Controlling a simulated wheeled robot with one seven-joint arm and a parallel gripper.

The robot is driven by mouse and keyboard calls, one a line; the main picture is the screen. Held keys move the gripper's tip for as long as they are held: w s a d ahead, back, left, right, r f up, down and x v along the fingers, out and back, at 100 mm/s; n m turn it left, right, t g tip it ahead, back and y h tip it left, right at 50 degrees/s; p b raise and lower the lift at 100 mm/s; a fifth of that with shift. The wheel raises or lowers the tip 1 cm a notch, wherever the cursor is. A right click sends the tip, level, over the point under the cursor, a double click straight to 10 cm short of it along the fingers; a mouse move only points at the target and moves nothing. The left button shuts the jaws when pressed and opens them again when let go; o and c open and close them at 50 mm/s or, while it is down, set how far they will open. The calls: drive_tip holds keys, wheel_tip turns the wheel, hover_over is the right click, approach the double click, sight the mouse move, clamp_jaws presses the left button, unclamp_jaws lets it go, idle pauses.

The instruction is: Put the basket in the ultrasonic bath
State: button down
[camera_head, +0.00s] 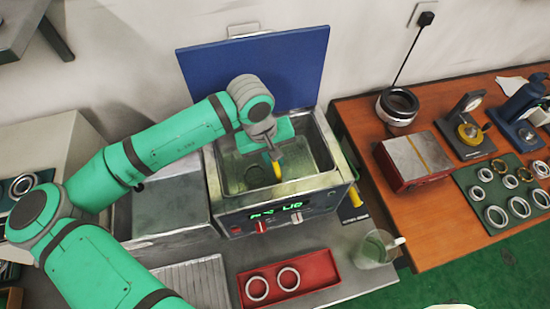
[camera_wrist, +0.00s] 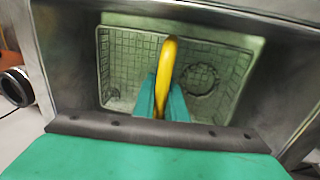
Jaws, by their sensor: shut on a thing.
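The ultrasonic bath (camera_head: 262,212) stands on the grey bench, its tank open and its blue lid (camera_head: 262,65) raised behind. Its front panel shows green digits and red and white knobs. My gripper (camera_head: 273,157) reaches down over the tank and is shut on the yellow handle (camera_head: 277,171) of the basket. In the wrist view, the green fingertips (camera_wrist: 162,98) pinch that handle (camera_wrist: 167,70). The basket's mesh (camera_wrist: 128,55) shows within the tank walls (camera_wrist: 70,60), with round shapes inside. I cannot tell whether the basket touches the tank bottom.
A red tray (camera_head: 318,267) with two rings lies before the bath, and a glass beaker (camera_head: 375,248) stands to its right. The wooden table (camera_head: 400,160) at right carries a red-sided block (camera_head: 415,160), a dark ring mat (camera_head: 505,190) and instruments.

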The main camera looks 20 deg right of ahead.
drive_tip(key=shift+a+f, duration=0.15)
drive_tip(key=shift+a, duration=0.15)
idle(0.4)
drive_tip(key=c, duration=1.7)
unclamp_jaws()
drive_tip(key=shift+r, duration=5.55)
